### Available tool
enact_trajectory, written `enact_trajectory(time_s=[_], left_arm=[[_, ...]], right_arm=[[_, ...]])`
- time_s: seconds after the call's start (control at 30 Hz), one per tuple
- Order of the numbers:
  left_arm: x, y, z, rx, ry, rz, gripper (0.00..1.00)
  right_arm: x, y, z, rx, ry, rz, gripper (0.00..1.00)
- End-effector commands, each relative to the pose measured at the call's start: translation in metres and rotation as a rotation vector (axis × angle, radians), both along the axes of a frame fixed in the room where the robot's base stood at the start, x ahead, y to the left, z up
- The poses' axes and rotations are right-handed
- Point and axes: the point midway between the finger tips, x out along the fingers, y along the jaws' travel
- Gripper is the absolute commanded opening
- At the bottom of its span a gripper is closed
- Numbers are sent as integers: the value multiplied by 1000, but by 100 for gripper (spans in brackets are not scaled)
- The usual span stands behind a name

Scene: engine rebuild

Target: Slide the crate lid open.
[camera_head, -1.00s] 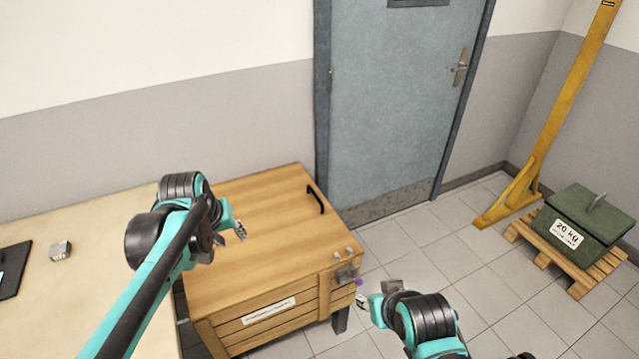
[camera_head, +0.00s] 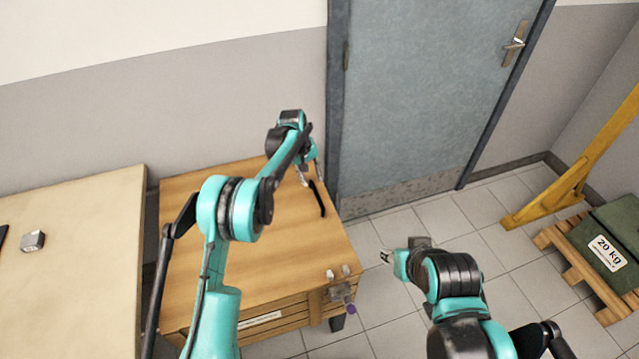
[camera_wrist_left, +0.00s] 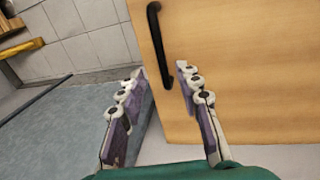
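The wooden crate's flat lid (camera_head: 262,262) covers its top, and its black bar handle (camera_head: 318,199) sits near the right edge of the lid. My left gripper (camera_head: 310,177) is at the far end of the handle. In the left wrist view the left gripper (camera_wrist_left: 155,88) is open, with its fingers apart on either side of the lower part of the handle (camera_wrist_left: 158,45); they do not appear closed on it. My right gripper (camera_head: 386,257) is right of the crate, apart from it; its fingers are too small to judge.
A latch (camera_head: 340,292) is on the crate's front right corner. A table (camera_head: 70,290) with a small metal block (camera_head: 33,240) stands at the left. A door (camera_head: 425,90) and wall are behind. A green weight (camera_head: 615,235) rests on a pallet at the right.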

Motion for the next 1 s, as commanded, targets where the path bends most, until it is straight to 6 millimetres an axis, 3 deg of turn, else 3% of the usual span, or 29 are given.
enact_trajectory(time_s=[0.5, 0.77, 0.8, 0.93, 1.0], left_arm=[[4, -12, -70, 1, -2, -1, 34], [4, -13, -73, 1, -2, -1, 34], [4, -13, -72, 1, -2, -1, 32], [4, -13, -72, 1, -2, -1, 0], [4, -13, -72, 1, -2, -1, 0]], right_arm=[[0, 0, -26, 0, 0, 0, 40], [0, 0, -25, 0, 0, 0, 40], [0, 0, -25, 0, 0, 0, 40], [0, 0, -25, 0, 0, 0, 40], [0, 0, -25, 0, 0, 0, 40]])
